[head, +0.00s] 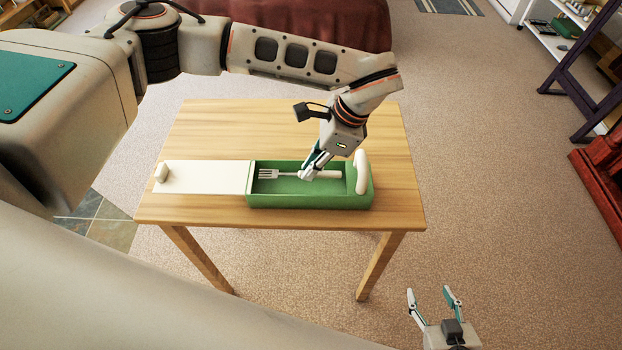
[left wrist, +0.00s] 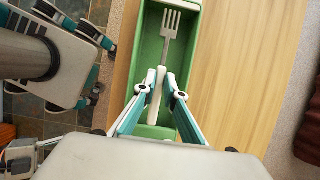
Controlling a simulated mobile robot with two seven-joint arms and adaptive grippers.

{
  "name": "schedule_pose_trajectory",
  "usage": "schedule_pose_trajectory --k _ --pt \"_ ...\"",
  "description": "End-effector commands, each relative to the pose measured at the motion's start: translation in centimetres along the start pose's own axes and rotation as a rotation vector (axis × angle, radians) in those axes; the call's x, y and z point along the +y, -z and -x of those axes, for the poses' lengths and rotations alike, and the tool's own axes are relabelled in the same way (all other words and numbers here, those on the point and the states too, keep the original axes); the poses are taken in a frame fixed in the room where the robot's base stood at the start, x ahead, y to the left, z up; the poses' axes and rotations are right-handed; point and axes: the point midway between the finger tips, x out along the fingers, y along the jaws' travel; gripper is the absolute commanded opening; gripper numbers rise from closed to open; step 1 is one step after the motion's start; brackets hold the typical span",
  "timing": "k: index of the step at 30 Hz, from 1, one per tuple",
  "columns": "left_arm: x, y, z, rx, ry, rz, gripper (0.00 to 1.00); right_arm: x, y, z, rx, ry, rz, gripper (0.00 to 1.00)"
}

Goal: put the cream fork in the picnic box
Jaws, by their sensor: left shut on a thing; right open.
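The cream fork (head: 270,174) has a grey tined head and a cream handle. In the head view it lies lengthwise within the walls of the green picnic box (head: 300,202), tines to the left. I cannot tell whether it touches the box floor. My left gripper (head: 308,177) reaches down into the box and is shut on the fork's handle. The left wrist view shows the fork (left wrist: 168,40) between the fingertips (left wrist: 157,90), inside the box (left wrist: 148,45). My right gripper (head: 436,300) is open and empty, low at the right and away from the table.
The wooden table (head: 215,125) carries the box. A white lid (head: 205,177) with a knob extends left from the box. A white handle (head: 361,172) stands at the box's right end. The table is clear behind the box.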

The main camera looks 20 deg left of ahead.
Motion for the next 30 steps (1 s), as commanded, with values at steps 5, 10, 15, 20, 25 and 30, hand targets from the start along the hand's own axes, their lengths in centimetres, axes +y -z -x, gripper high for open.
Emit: schedule_pose_trajectory --k 5,10,15,20,25,30 --pt "-0.1 0.5 -1.2 0.001 0.000 0.000 0.00 0.0 0.1 0.1 0.000 0.000 0.000 0.53" --pt "0.1 1.1 -2.6 -0.001 -0.002 -0.002 0.00 0.0 0.2 0.1 0.001 0.000 0.000 0.53" --pt "0.1 2.0 -4.8 0.000 -0.001 -0.001 0.00 0.1 0.4 0.2 0.002 0.000 0.000 0.53" --pt "-0.1 2.2 -5.1 0.001 0.001 0.000 0.00 0.1 0.4 0.2 0.002 0.000 0.000 0.53" --pt "0.0 2.2 -5.2 0.001 0.001 -0.001 0.13 0.1 0.3 0.1 0.002 0.000 0.000 0.53" --pt "0.0 2.2 -5.1 0.001 0.001 -0.001 0.27 0.1 0.4 0.2 0.002 -0.001 0.000 0.53"
